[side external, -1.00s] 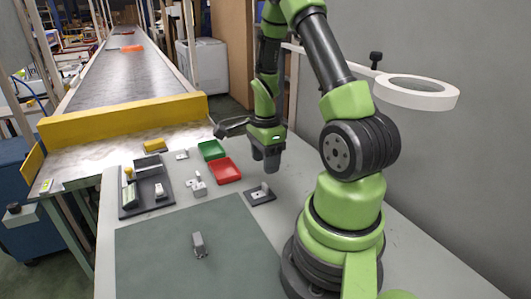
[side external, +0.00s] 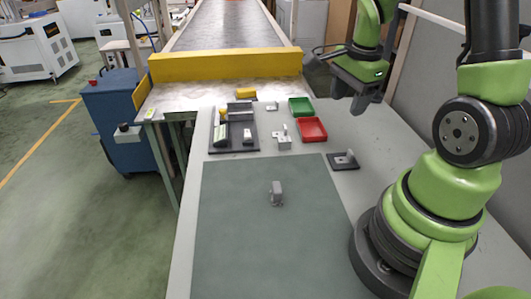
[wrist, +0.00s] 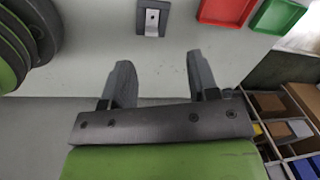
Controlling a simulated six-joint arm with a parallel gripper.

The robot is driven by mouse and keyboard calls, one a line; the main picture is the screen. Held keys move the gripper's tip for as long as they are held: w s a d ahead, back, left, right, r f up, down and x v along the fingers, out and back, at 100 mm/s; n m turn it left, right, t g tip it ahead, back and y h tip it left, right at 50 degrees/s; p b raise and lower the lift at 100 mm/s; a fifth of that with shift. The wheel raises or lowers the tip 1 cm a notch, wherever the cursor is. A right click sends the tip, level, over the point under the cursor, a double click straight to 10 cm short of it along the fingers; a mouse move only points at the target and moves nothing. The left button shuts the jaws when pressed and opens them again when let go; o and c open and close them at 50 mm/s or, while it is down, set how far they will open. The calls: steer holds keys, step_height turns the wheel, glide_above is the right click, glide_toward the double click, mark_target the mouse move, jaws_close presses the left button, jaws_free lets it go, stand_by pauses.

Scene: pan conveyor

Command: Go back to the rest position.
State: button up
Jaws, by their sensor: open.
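My gripper (side external: 351,97) is raised above the right side of the grey table, clear of everything on it. In the wrist view its two fingers (wrist: 159,62) stand well apart with nothing between them. Below it, a small grey part on a dark plate (side external: 343,161) lies on the table; it also shows at the top of the wrist view (wrist: 152,19).
A red tray (side external: 313,129) and a green tray (side external: 301,106) lie left of my gripper. A metal fixture (side external: 282,141) and a dark holder (side external: 231,136) are further left. A grey part (side external: 277,192) stands on the green mat (side external: 240,240). A yellow barrier (side external: 226,65) fronts the conveyor.

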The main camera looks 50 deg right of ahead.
steer(key=s+a+r+n+t+y, duration=0.1)
steer(key=s+a+r+n+t, duration=0.2)
steer(key=a+r+n, duration=0.4)
steer(key=s+a+r+n+t+y, duration=0.1)
steer(key=s+a+r+n+t, duration=0.2)
steer(key=a+r+n, duration=0.5)
steer(key=a+n, duration=0.3)
steer(key=n, duration=0.1)
steer(key=shift+s+y, duration=0.15)
steer(key=shift+y, duration=0.15)
